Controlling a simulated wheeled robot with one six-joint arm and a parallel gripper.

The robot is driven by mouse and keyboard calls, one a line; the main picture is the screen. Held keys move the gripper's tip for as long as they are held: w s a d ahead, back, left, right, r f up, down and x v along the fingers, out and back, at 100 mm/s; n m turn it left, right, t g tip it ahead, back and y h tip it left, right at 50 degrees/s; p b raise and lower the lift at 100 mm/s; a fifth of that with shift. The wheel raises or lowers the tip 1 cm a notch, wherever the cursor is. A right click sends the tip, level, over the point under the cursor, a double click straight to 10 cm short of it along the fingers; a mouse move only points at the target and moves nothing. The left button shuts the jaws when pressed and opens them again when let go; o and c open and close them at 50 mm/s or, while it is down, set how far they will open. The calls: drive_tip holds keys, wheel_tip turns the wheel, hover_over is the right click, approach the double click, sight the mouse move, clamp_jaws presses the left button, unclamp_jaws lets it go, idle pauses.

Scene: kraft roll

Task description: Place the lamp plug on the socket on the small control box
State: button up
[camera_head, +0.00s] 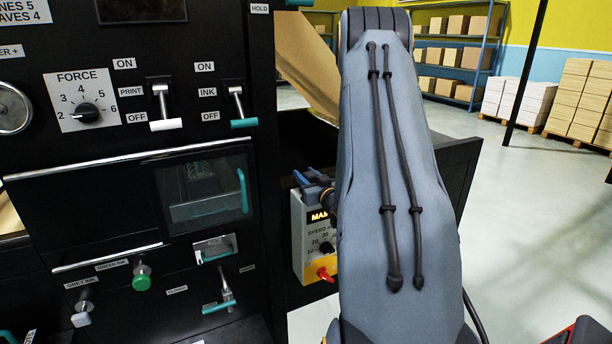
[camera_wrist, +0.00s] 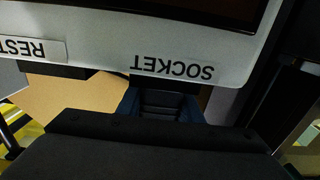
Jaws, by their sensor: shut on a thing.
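The small control box (camera_head: 305,240) has a pale face with a lit display, a dial and a red knob. In the wrist view its panel (camera_wrist: 105,40) appears upside down, with the labels SOCKET and REST. A dark block, the socket (camera_wrist: 150,84), sits at the panel edge by the SOCKET label. My gripper (camera_head: 313,184) is at the top of the box; its blue fingers also show in the wrist view (camera_wrist: 162,108). They are shut on a dark piece, the lamp plug (camera_wrist: 163,104), right by the socket. Whether plug and socket touch is unclear; my arm and wrist hide much.
A second dark block (camera_wrist: 55,70) sits by the REST label. The black machine (camera_head: 130,250) with levers and knobs stands close on the left. A brown paper sheet (camera_head: 305,65) rises behind the box. The floor (camera_head: 540,200) on the right is open, with stacked boxes beyond.

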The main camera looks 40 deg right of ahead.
drive_tip(key=shift+f, duration=0.1)
drive_tip(key=o, duration=1.1)
drive_tip(key=shift+c, duration=0.2)
drive_tip(key=shift+s, duration=0.1)
drive_tip(key=b+v, duration=0.3)
drive_tip(key=v, duration=0.9)
